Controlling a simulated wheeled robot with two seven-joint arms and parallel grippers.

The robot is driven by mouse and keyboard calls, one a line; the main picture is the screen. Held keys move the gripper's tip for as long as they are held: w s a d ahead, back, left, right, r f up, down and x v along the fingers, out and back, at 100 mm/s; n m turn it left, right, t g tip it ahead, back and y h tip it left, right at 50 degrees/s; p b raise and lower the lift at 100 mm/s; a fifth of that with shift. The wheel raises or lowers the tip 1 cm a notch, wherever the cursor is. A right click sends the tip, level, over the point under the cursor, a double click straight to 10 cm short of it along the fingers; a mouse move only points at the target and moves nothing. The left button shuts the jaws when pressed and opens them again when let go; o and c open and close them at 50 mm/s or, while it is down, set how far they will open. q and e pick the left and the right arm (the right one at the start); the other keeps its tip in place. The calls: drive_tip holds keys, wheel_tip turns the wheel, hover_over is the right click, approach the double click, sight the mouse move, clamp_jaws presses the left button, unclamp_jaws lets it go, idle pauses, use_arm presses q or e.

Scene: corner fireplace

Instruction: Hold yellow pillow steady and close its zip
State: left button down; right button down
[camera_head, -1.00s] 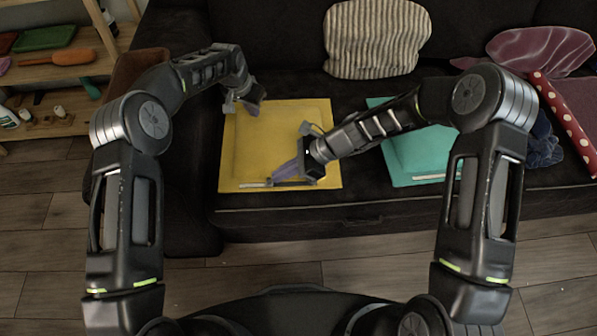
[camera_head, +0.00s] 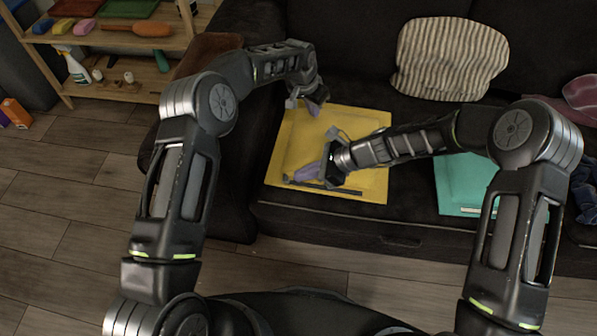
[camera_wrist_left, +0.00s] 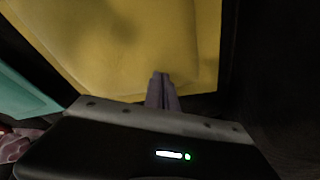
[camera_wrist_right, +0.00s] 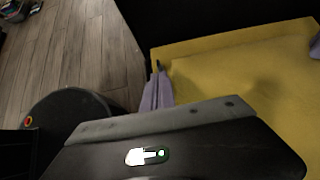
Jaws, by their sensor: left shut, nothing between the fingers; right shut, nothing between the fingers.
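The yellow pillow (camera_head: 362,125) lies flat on the dark sofa seat. A dark strip, apparently its zip (camera_head: 340,191), runs along the front edge. My right gripper (camera_head: 289,179) is shut and empty at the strip's left end, near the pillow's front left corner. In the right wrist view its fingers (camera_wrist_right: 157,75) are together beside a small dark piece at the corner, perhaps the slider. My left gripper (camera_head: 314,110) is shut and empty at the pillow's back edge. In the left wrist view its fingers (camera_wrist_left: 161,75) overlap the yellow cloth (camera_wrist_left: 140,40); contact is unclear.
A teal pillow (camera_head: 462,180) lies to the right on the seat. A striped cushion (camera_head: 450,58) leans on the sofa back. A wooden shelf (camera_head: 110,40) with small items stands at the left. The wooden floor (camera_head: 80,200) in front is clear.

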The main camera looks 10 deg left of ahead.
use_arm(q)
drive_tip(key=shift+s+f, duration=0.1)
drive_tip(key=shift+f, duration=0.15)
use_arm(e)
drive_tip(key=d, duration=0.3)
drive_tip(key=shift+d+r, duration=0.1)
drive_tip(key=shift+r, duration=0.25)
drive_tip(key=v, duration=0.9)
use_arm(q)
drive_tip(key=shift+r, duration=0.1)
